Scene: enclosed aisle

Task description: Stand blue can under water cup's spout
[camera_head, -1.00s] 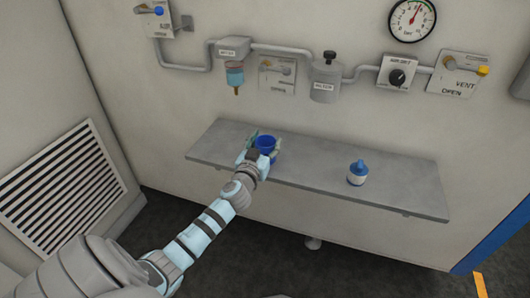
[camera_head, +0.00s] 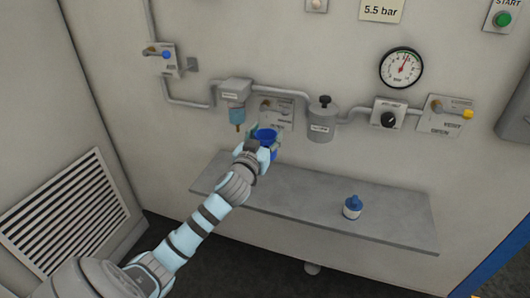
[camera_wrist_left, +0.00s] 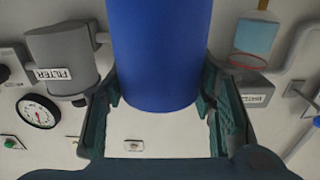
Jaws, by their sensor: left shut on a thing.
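The blue can (camera_head: 266,134) is held upright by my left gripper (camera_head: 263,146), which is shut around its sides. In the head view it is in the air above the shelf, its open top showing. It fills the upper middle of the left wrist view (camera_wrist_left: 160,55) between the fingers (camera_wrist_left: 160,105). The water cup (camera_head: 236,116), with blue liquid and a small spout below, hangs on the wall pipe, left of the can in the head view. It also shows at upper right in the left wrist view (camera_wrist_left: 256,38). My right gripper is out of view.
The grey shelf (camera_head: 330,209) below is mostly bare. The filter (camera_head: 321,121), a dial gauge (camera_head: 401,68), a knob plate and valve plates line the wall above.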

